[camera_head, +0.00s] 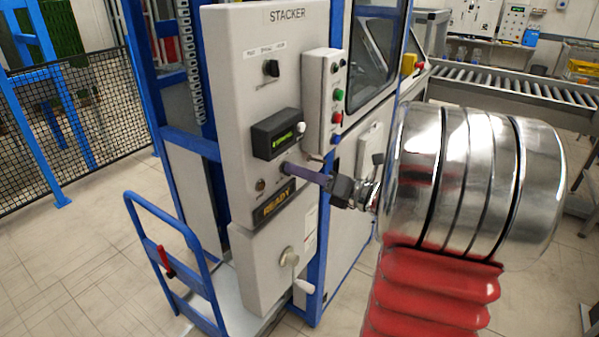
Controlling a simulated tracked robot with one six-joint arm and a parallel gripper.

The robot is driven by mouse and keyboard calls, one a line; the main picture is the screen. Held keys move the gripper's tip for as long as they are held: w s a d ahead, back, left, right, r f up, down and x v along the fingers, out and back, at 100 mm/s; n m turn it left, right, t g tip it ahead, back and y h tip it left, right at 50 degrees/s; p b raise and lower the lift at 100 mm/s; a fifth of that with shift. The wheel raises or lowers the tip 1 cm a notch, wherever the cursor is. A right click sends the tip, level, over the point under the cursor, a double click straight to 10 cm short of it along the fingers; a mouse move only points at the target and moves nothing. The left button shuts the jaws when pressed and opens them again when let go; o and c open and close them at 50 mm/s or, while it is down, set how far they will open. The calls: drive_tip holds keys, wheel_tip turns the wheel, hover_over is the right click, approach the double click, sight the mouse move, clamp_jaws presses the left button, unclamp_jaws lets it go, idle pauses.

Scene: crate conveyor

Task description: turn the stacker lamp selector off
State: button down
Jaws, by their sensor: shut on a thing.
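The grey stacker panel (232,95) stands upright left of centre, headed "STACKER". My gripper (289,169) reaches in from the right. Its long fingers are shut on a small control on the panel face, just below the green-lit display (277,134). The fingertips cover this control, apparently the lamp selector, so its pointer position is hidden. A black rotary knob (271,68) with small labels above it sits higher on the panel, apart from my gripper. A dark sign (273,207) with yellow letters, apparently "READY", is below the fingers.
A button box (324,100) with green and red buttons is just right of the panel. A crank handle (290,257) sticks out below. A blue trolley (170,262) stands at the left front. A roller conveyor (510,86) runs behind. Open floor lies at left.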

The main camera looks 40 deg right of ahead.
drive_tip(key=shift+n, duration=0.4)
drive_tip(key=shift+s+a+f+n, duration=0.1)
drive_tip(key=shift+n, duration=3.6)
drive_tip(key=shift+a+n, duration=0.1)
drive_tip(key=shift+n, duration=3.6)
drive_tip(key=c, duration=1.9)
unclamp_jaws()
drive_tip(key=shift+o, duration=0.2)
drive_tip(key=v, duration=1.3)
drive_tip(key=shift+s, duration=0.4)
